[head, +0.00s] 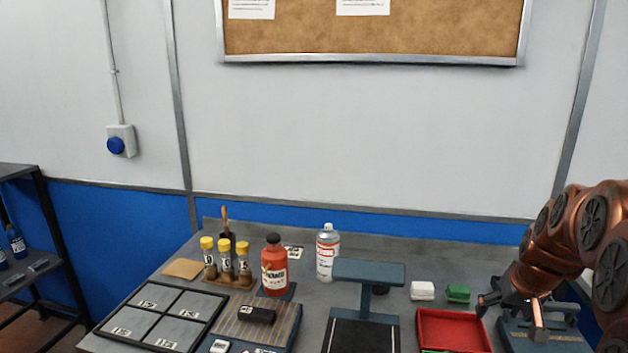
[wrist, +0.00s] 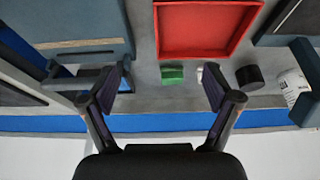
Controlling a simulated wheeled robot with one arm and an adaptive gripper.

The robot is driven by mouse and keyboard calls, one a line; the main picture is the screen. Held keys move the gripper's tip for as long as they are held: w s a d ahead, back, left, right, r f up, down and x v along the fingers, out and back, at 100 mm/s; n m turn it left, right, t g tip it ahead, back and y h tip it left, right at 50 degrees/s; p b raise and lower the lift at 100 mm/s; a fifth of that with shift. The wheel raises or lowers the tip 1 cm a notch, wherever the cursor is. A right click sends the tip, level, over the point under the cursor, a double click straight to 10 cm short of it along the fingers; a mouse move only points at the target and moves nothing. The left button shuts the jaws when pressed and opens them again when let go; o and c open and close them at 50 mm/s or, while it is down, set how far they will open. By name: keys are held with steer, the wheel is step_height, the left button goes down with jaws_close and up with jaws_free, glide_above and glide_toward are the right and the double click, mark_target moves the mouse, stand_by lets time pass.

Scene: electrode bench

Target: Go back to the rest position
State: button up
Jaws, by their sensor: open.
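My gripper (head: 512,314) is at the right of the head view, above the bench and beside the right edge of the red tray (head: 452,317). Its two fingers are spread wide. In the wrist view my gripper (wrist: 164,84) is also open, with nothing held between the fingers. A green block (wrist: 172,74) shows between the fingertips there, beyond them on the bench, with the red tray (wrist: 207,52) past it. In the head view the green block (head: 458,293) sits behind the tray, beside a white block (head: 422,291).
A blue-grey stand (head: 369,271) rises left of the tray. An orange bottle (head: 274,268), a spray can (head: 327,252) and yellow-capped vials (head: 226,245) stand further left. A sectioned tray (head: 214,310) lies at front left. A blue-grey fixture (head: 560,340) is under my gripper.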

steer(key=s+a+r+n+g+y+p, duration=0.1)
steer(key=s+a+r+g+p, duration=0.15)
steer(key=s+a, duration=0.5)
steer(key=s+a+r+n+g+p, duration=0.1)
steer(key=s+a+p, duration=0.3)
steer(key=a, duration=0.6)
steer(key=s+a+g+p, duration=0.1)
steer(key=s+a, duration=0.2)
steer(key=s, duration=0.5)
steer(key=s+a+r+g+p, duration=0.1)
steer(key=s+a, duration=0.2)
steer(key=s, duration=0.6)
steer(key=shift+n, duration=0.4)
steer(key=shift+r+g, duration=0.1)
steer(key=shift+g, duration=0.15)
steer(key=shift+c, duration=0.2)
